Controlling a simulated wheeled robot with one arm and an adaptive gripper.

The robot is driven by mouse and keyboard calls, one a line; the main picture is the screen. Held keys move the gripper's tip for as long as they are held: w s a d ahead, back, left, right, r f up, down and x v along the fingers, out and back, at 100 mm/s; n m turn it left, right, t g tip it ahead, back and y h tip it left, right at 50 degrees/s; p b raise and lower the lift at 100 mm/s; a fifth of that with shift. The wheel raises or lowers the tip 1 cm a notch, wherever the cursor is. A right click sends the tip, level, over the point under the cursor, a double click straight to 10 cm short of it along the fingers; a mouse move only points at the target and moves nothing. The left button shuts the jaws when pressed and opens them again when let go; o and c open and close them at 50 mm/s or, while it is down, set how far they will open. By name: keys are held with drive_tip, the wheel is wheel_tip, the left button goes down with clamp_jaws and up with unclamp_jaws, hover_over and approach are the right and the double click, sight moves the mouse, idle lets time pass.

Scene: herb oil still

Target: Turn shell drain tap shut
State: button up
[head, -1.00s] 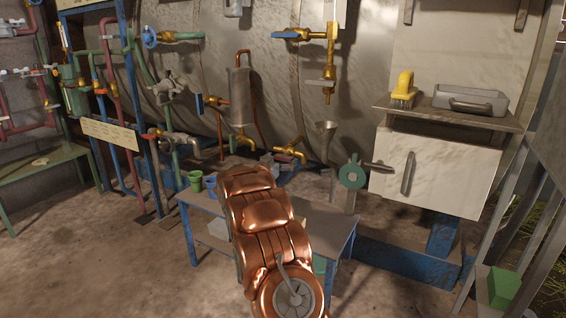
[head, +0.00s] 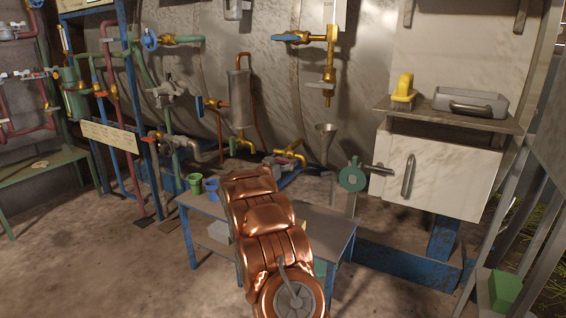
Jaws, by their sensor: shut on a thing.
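A low brass tap (head: 293,152) comes off the big metal tank, just beyond the far end of my copper-coloured arm. My gripper (head: 274,163) is a small grey shape there, close against the tap's left side, mostly hidden behind the arm. It is shut on the tap's handle; the fingertips and the handle are too small and covered to make out. Another brass outlet (head: 243,141) hangs under the grey upright cylinder (head: 239,98), left of the gripper.
A low blue-legged table (head: 333,226) stands under my arm, with green and blue cups (head: 196,183) at its left. A funnel (head: 326,130) and a green round valve (head: 352,177) are to the right of the tap. Open floor (head: 110,270) lies at left.

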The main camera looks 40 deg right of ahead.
drive_tip(key=shift+m, duration=0.4)
drive_tip(key=shift+c, duration=0.3)
drive_tip(key=m+p, duration=0.1)
drive_tip(key=m, duration=0.7)
drive_tip(key=shift+f+m, duration=0.15)
drive_tip(key=shift+m, duration=0.15)
drive_tip(key=m+b, duration=0.3)
drive_tip(key=m, duration=0.2)
drive_tip(key=shift+a, duration=0.1)
drive_tip(key=shift+m+b, duration=1)
drive_tip(key=shift+m, duration=0.9)
drive_tip(key=o, duration=1.1)
